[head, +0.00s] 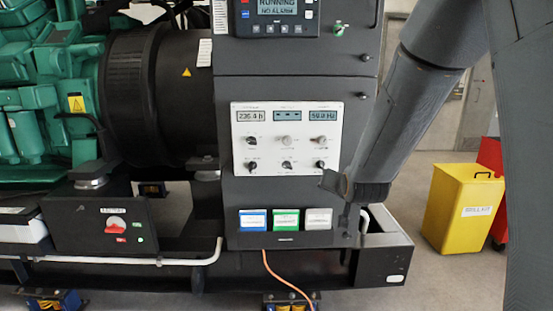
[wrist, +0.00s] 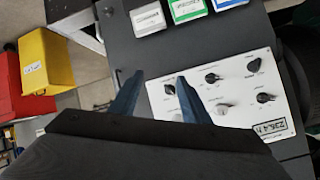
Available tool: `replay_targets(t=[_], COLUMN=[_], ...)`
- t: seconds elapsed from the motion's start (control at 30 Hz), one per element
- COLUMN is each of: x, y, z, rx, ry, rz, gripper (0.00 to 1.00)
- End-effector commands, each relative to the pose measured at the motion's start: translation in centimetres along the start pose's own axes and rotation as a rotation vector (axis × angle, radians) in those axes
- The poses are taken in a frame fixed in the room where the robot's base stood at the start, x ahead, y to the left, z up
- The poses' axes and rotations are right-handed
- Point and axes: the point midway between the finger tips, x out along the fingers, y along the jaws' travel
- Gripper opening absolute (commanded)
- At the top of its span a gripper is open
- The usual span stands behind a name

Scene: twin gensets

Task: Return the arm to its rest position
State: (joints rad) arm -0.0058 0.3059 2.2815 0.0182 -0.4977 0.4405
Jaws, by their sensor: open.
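My arm comes down from the upper right in the head view, in front of the right side of the dark genset cabinet (head: 295,90). My gripper (head: 336,192) is at its lower end, just right of the white control panel (head: 242,152) and above the cabinet's base. In the wrist view my gripper (wrist: 161,76) shows two blue-grey fingers spread apart with nothing between them. The white panel (wrist: 222,90) with its black and grey knobs lies beyond the fingers, partly hidden by the right finger. I cannot tell whether the fingertips touch the cabinet.
Blue, green and white labelled blocks (head: 286,219) sit low on the cabinet. A display (head: 277,12) above reads RUNNING, NO ALARM. A yellow spill-kit bin (head: 460,210) and a red bin (head: 494,155) stand right.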

Motion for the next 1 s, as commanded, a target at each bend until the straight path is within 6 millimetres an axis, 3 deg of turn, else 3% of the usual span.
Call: replay_targets(t=[0.2,0.4,0.5,0.63,1.0], x=[-7.8,-16.7,-20.1,-22.6,-23.1], y=[5.1,8.8,9.9,10.6,10.8], z=[10.5,18.0,20.1,21.4,21.7], rx=[-0.197,-0.343,-0.385,-0.413,-0.419], ry=[-0.417,-0.771,-0.890,-0.974,-0.994], rz=[0.148,0.210,0.219,0.222,0.223], gripper=[0.43,0.43,0.43,0.43,0.43])
